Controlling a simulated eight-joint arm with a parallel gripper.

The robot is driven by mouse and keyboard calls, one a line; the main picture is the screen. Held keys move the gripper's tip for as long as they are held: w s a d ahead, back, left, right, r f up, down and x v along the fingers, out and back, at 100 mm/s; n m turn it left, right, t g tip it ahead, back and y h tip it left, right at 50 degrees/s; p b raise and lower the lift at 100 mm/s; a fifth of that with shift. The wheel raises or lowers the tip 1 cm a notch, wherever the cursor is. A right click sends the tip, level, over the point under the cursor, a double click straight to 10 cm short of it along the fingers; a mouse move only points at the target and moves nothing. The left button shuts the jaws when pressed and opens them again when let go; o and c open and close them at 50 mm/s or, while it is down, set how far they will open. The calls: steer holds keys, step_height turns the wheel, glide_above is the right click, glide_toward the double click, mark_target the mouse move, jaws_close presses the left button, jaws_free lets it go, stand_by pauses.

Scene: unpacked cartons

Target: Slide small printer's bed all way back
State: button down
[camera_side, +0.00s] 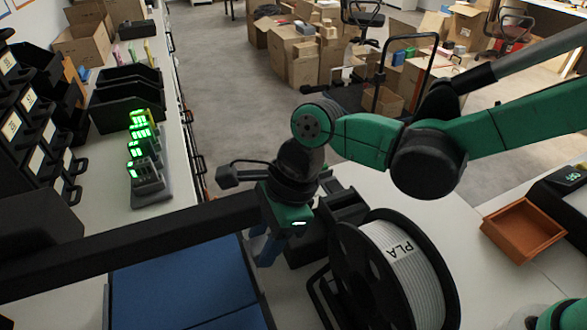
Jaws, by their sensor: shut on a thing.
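The small printer's bed (185,285) is a flat blue plate at the bottom left, cut off by the lower picture edge. The printer's black crossbar (130,243) passes over it and hides part of it. My gripper (266,252) points down at the bed's back right corner, close to the right end of the crossbar. It is shut on the bed's edge; the exact contact is small and partly hidden by the gripper itself.
A spool of pale PLA filament (405,265) stands close to the right of my gripper. An orange tray (523,232) lies farther right on the white table. Black bins (125,95) and green-lit chargers (145,165) stand on the left bench. Cartons (293,52) fill the back.

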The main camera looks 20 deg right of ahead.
steer(key=s, duration=0.7)
steer(key=shift+s, duration=0.1)
steer(key=shift+c, duration=2.2)
jaws_free()
steer(key=shift+w, duration=0.2)
